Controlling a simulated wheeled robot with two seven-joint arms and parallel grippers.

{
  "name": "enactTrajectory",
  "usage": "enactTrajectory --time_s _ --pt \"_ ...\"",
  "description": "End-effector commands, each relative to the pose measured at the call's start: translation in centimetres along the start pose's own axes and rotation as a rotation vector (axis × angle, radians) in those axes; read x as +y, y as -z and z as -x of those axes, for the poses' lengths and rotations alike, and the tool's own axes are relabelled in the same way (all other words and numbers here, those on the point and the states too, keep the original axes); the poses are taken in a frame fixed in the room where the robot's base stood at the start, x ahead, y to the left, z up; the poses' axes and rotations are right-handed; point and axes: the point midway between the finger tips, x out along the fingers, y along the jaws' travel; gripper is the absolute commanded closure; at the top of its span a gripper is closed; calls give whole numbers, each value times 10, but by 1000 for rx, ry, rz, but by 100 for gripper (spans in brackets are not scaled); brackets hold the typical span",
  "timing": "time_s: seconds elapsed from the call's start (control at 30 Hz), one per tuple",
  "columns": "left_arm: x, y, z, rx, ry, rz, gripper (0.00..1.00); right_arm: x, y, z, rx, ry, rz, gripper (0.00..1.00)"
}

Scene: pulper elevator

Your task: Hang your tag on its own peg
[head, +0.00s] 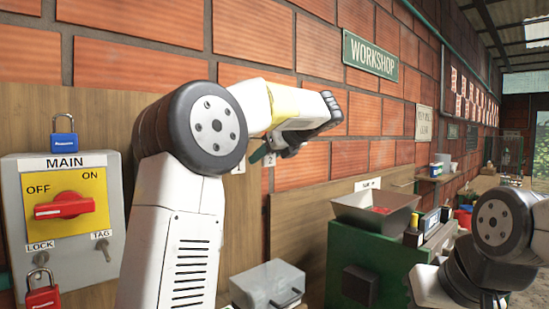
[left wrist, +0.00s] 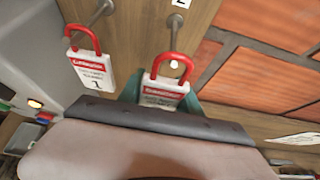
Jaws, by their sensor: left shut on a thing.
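My left gripper (head: 268,152) is raised at the wooden board by the number labels 1 and 2. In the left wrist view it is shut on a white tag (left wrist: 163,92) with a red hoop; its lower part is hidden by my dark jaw. The hoop is right at the peg under label 2 (left wrist: 181,3), and the round peg end (left wrist: 174,64) shows inside it. I cannot tell whether the hoop rests on the peg. A similar tag marked 1 (left wrist: 92,72) hangs by its red hoop from the peg (left wrist: 102,10) to the left. My right gripper is out of view.
A grey MAIN switch box (head: 110,250) with a red handle (head: 64,206) stands at left, with a blue padlock (head: 63,142) on top and a red one (head: 42,297) below. A grey tray (head: 375,222) sits on a green cabinet (head: 350,260). A brick wall backs the board.

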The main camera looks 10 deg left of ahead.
Motion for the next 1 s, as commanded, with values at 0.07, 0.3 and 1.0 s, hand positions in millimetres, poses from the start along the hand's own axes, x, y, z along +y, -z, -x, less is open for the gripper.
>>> enactTrajectory --time_s 0.07,0.3,1.0 --pt "0 -2 -5 0 0 0 98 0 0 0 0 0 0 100" --pt "0 -6 -18 0 -1 0 98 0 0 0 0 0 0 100" --pt "0 -4 -30 0 1 0 98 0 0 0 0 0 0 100"
